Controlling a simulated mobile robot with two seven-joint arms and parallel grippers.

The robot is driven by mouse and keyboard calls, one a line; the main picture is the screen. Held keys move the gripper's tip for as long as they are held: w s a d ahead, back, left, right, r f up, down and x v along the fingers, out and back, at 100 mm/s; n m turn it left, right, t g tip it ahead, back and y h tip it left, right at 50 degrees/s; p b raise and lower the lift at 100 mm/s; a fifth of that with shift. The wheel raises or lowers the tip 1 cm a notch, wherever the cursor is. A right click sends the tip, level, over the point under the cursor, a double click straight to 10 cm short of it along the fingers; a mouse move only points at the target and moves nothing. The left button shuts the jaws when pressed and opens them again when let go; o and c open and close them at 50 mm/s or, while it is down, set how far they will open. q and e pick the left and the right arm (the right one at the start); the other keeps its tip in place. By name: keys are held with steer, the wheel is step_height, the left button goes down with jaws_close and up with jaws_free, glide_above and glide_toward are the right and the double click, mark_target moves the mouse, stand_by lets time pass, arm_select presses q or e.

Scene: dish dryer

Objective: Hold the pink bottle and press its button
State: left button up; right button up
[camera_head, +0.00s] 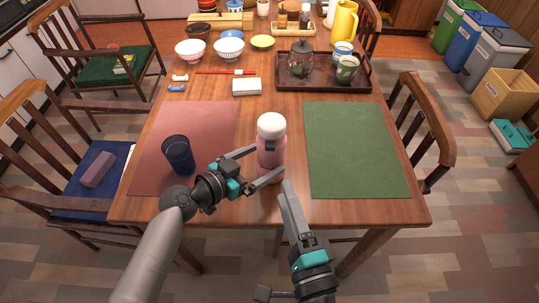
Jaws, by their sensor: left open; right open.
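The pink bottle (271,133) with a white lid stands upright on the table (215,208), between the two mats. A small dark patch, which may be its button, shows on its front below the lid. My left gripper (269,160) reaches in from the left and is open, one finger at the bottle's left side and one across its lower front. I cannot tell whether they touch it. My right gripper (286,187) is below and in front of the bottle, pointing up toward it, seen nearly edge-on; it is open and holds nothing visible.
A dark blue cup (178,154) stands on the red mat (215,125), just left of my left gripper. The green mat (355,150) at right is empty. A dark tray (365,83) with a teapot (301,62) and cups is farther back. Chairs flank the table.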

arm_select(q)
steer(key=shift+x, duration=1.55)
steer(key=shift+c, duration=0.2)
jaws_close()
arm_select(e)
jaws_close()
stand_by(1.0)
